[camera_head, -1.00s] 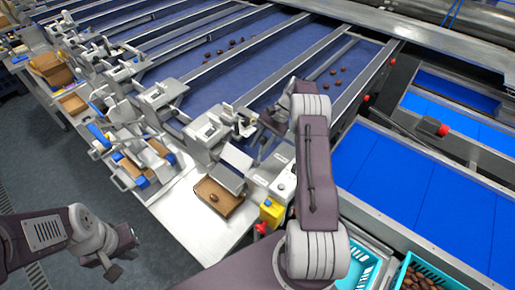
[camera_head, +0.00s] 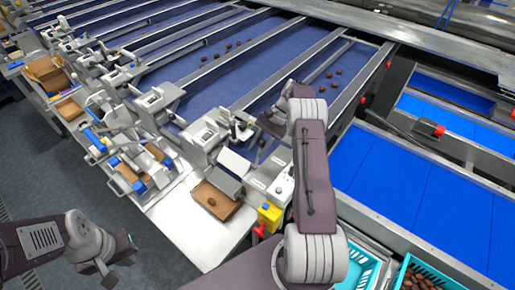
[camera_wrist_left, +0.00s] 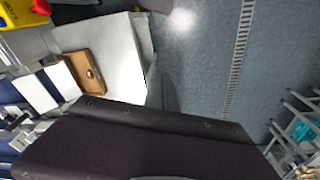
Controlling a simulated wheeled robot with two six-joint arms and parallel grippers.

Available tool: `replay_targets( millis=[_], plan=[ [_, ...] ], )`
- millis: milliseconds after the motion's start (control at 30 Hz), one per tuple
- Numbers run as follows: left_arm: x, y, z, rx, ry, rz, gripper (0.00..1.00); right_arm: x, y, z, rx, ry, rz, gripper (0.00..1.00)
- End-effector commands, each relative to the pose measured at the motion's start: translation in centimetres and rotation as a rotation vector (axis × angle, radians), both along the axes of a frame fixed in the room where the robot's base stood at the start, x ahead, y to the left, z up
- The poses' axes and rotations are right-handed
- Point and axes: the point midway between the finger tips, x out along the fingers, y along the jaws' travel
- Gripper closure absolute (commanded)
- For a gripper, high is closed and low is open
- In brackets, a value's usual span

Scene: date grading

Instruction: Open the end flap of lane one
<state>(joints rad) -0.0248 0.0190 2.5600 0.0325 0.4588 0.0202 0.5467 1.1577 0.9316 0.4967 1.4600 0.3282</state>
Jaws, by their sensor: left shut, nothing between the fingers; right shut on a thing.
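The nearest lane (camera_head: 318,92) is a blue belt between metal rails, with several dates on it. My right gripper (camera_head: 270,124) is at its near end, shut on a part there. The fingers hide that part, and I cannot tell whether it is the end flap. Below is a pale tilted plate (camera_head: 234,162) above a brown tray (camera_head: 222,211) holding one date (camera_head: 211,202). Plate (camera_wrist_left: 38,92) and tray (camera_wrist_left: 92,77) also show in the left wrist view. My left gripper (camera_head: 106,279) is shut and empty, low at the left over the floor, away from the lane.
A yellow box (camera_head: 269,215) with a red knob (camera_head: 259,231) stands right of the tray. More lanes and metal end units (camera_head: 125,120) run to the left. Turquoise crates (camera_head: 361,268) stand at the lower right. Blue belts (camera_head: 395,180) lie right. Open floor (camera_head: 50,165) is at the left.

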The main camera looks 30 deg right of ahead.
Motion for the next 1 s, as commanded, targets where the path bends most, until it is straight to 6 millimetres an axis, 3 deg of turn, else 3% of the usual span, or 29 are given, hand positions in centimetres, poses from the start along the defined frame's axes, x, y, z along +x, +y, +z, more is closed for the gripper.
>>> replay_targets(
  millis=[467,567,667,733,833,933,1000],
  plan=[
    [-0.4,0.4,0.0,0.022,0.014,-0.055,1.0,0.5,-0.5,0.3,-0.015,-0.02,-0.006,1.0],
    [-0.4,2.3,0.2,0.115,0.031,-0.217,1.0,0.5,-0.5,0.3,-0.015,-0.02,-0.006,1.0],
    [0.6,5.6,1.0,0.278,0.054,-0.468,1.0,0.5,-0.5,0.3,-0.015,-0.02,-0.006,1.0],
    [2.0,7.8,1.7,0.411,0.079,-0.675,1.0,0.5,-0.5,0.3,-0.015,-0.02,-0.006,1.0],
    [5.2,9.4,3.1,0.612,0.109,-0.991,1.0,0.5,-0.5,0.3,-0.015,-0.02,-0.006,1.0],
    [9.7,9.0,4.8,0.826,0.121,-1.323,1.0,0.5,-0.5,0.3,-0.015,-0.02,-0.006,1.0],
    [13.2,7.0,6.1,0.988,0.113,-1.561,1.0,0.5,-0.5,0.3,-0.014,-0.021,-0.007,1.0]
  ],
)
